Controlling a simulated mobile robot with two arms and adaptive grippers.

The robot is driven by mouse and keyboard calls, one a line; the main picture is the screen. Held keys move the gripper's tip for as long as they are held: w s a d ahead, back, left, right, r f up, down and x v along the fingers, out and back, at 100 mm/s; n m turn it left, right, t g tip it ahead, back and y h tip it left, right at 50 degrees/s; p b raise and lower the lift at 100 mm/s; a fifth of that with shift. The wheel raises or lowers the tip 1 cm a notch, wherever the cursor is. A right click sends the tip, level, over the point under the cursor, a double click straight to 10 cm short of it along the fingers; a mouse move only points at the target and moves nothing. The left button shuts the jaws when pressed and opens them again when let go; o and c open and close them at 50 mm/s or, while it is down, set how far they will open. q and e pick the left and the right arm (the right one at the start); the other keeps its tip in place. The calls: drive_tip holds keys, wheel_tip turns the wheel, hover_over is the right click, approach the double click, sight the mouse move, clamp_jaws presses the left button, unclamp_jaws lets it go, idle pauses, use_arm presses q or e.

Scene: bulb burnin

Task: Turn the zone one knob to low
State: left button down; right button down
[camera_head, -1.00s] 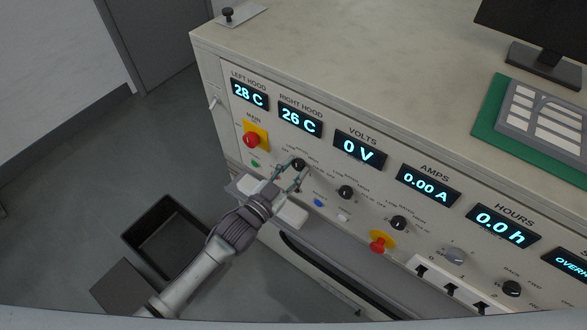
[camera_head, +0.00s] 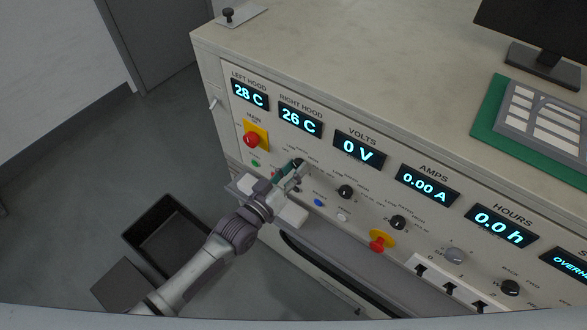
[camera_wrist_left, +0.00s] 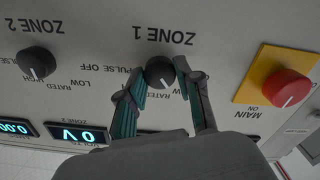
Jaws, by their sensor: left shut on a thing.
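The zone one knob (camera_wrist_left: 160,72) is black with a white pointer line, on the panel under the upside-down ZONE 1 label in the left wrist view. Its pointer points down and slightly right in that view, toward the partly hidden LOW label; the exact setting is hard to tell. My left gripper (camera_wrist_left: 162,80) is shut on the knob, one finger on each side. In the head view the left gripper (camera_head: 291,176) reaches the panel from the lower left and covers part of the knob (camera_head: 298,162). My right gripper is not in view.
The zone two knob (camera_wrist_left: 36,63) sits to the left in the wrist view. The red main switch (camera_wrist_left: 287,88) on its yellow plate is to the right. A blue button (camera_head: 318,203) and a pale button (camera_head: 343,215) lie below the knobs. A black bin (camera_head: 168,240) stands on the floor.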

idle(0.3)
use_arm(q)
drive_tip(key=c, duration=0.8)
unclamp_jaws()
drive_tip(key=shift+o, duration=0.2)
drive_tip(key=v, duration=1.2)
